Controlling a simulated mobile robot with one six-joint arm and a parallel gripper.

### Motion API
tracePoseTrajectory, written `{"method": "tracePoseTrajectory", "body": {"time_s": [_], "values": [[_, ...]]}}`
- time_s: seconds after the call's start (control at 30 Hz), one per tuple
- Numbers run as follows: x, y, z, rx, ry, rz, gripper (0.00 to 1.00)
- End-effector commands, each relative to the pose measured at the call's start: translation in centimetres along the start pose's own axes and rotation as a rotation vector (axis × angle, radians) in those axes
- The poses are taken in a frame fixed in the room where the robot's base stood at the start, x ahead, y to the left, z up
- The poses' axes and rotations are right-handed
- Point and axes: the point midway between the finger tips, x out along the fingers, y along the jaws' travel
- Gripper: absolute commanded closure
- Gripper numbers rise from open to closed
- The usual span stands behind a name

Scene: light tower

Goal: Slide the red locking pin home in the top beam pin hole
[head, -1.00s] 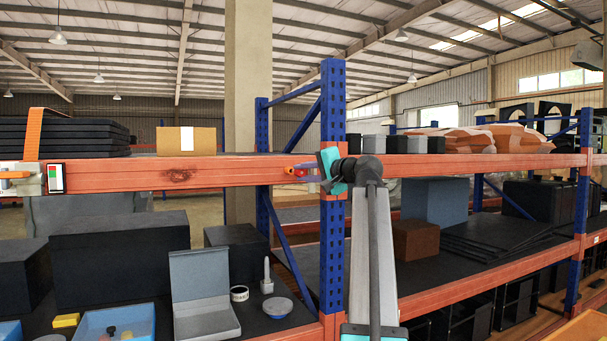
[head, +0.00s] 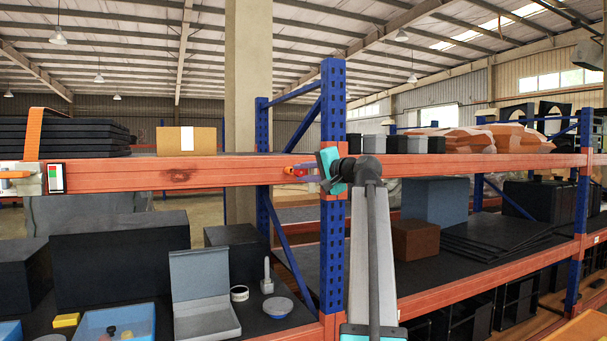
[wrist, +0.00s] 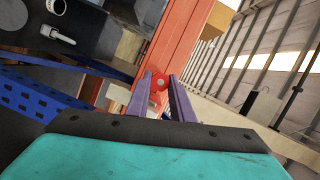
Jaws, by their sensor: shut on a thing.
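My gripper (head: 304,171) is at the right end of the orange top beam (head: 225,170), just left of the blue upright. Its purple fingers are shut on the red locking pin (head: 290,171), which points left towards the beam. In the wrist view, the red pin (wrist: 158,84) shows between the fingertips with a pale round spot on its face, and the beam (wrist: 184,42) runs up behind it. The pin hole is not clearly seen, and I cannot tell whether the pin's tip is in it.
The blue upright (head: 333,230) stands close beside my gripper. A cardboard box (head: 172,142) sits on the top shelf. The lower shelf holds a grey open case (head: 202,275), a small bowl (head: 278,306) and a blue tray (head: 140,314).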

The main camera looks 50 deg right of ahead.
Motion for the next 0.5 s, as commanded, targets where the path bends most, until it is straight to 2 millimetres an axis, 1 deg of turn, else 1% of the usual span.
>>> {"method": "tracePoseTrajectory", "body": {"time_s": [0.5], "values": [[0.84, -0.01, -0.28, 0.0, 0.0, 0.0, 1.0]]}}
